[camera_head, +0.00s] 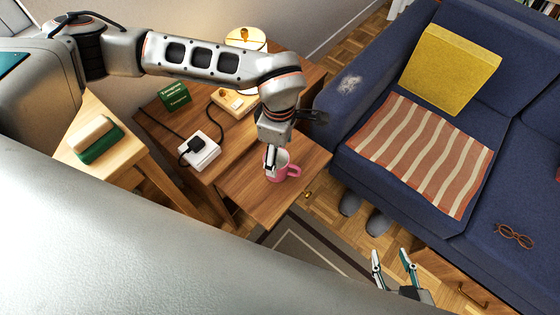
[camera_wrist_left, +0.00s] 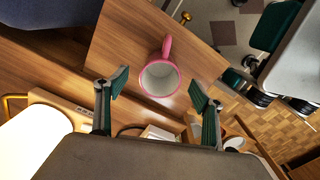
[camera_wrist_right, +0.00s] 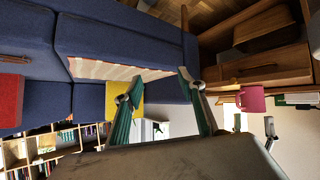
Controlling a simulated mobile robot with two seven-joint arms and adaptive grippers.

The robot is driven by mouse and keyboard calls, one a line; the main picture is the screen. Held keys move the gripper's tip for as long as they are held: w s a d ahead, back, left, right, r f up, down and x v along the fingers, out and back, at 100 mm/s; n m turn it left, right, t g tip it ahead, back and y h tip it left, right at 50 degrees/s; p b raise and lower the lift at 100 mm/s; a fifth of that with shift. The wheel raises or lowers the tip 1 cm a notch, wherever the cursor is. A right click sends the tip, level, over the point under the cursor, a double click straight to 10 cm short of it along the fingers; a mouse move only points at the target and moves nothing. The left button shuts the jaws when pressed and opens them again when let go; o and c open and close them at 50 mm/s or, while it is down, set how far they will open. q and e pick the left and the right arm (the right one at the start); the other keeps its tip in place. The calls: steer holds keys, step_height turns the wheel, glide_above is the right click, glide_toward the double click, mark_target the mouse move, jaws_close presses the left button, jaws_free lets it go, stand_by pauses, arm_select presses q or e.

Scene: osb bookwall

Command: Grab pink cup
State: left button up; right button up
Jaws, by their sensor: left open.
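A pink cup (camera_head: 284,172) with a pale inside stands upright on the lower front board of the wooden side table (camera_head: 255,205), near its edge. In the head view its handle points right, and my left gripper (camera_head: 271,159) covers part of its rim. In the left wrist view the cup (camera_wrist_left: 160,78) shows between the spread fingers of my left gripper (camera_wrist_left: 158,88), which is open and empty; contact cannot be told. My right gripper (camera_head: 391,256) is open and empty, away from the cup. The cup (camera_wrist_right: 250,98) also shows in the right wrist view.
A white box with a black plug (camera_head: 200,150), a green box (camera_head: 173,95) and a lit lamp (camera_head: 245,38) stand on the table behind the cup. A blue sofa (camera_head: 335,98) is at the right. Slippers (camera_head: 377,222) lie on the floor in front of it.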

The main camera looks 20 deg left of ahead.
mark_target(279, 163)
arm_select(q)
steer(key=shift+s+f, duration=0.15)
steer(key=shift+f, duration=0.7)
step_height(279, 163, down, 4)
steer(key=shift+s+r+b, duration=0.1)
steer(key=shift+r+b, duration=0.05)
steer(key=shift+b, duration=0.7)
steer(key=shift+f, duration=0.25)
steer(key=shift+r, duration=0.2)
steer(key=c, duration=1.4)
arm_select(e)
steer(key=shift+w+a+r, duration=0.1)
steer(key=shift+w+a, duration=0.15)
steer(key=shift+w, duration=0.15)
